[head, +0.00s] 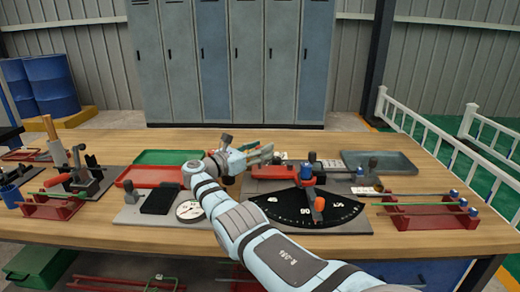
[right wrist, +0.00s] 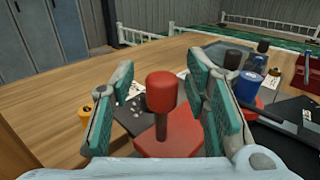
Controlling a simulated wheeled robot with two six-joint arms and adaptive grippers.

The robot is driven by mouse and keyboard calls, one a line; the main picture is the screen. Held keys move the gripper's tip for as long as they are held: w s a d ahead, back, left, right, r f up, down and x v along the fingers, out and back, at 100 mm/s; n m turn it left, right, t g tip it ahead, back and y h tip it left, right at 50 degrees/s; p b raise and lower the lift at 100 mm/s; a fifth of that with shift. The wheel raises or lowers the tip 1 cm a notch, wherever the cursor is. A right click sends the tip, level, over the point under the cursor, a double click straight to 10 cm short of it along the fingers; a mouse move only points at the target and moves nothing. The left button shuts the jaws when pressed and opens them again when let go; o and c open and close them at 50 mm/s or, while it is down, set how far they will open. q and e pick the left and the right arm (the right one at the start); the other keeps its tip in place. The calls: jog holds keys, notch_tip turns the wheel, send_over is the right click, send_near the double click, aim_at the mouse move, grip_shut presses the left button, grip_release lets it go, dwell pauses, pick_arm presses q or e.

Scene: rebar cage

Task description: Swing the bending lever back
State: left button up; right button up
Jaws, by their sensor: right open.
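The bending lever (head: 312,190) is a short bar with an orange grip at its front end. It points forward over a black dial plate (head: 285,208) with white marks, from a blue-topped pivot (head: 306,168). My right gripper (head: 262,155) is open, behind and left of the lever, over the left end of the bender's red bar (head: 272,173). In the right wrist view, a red knob (right wrist: 162,90) on a dark red stem stands between its open fingers, with no clear contact. This knob is hidden in the head view. My left gripper is not in view.
A dial gauge (head: 190,210) and black pad (head: 160,199) lie left, with green (head: 168,157) and red trays behind. A grey tray (head: 380,162) is back right; a red rebar rack (head: 430,216) is at right. Bare wood lies along the front edge.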

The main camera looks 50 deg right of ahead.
jog(key=w+a, duration=0.2)
jog(key=a, duration=0.9)
jog(key=shift+a, duration=0.3)
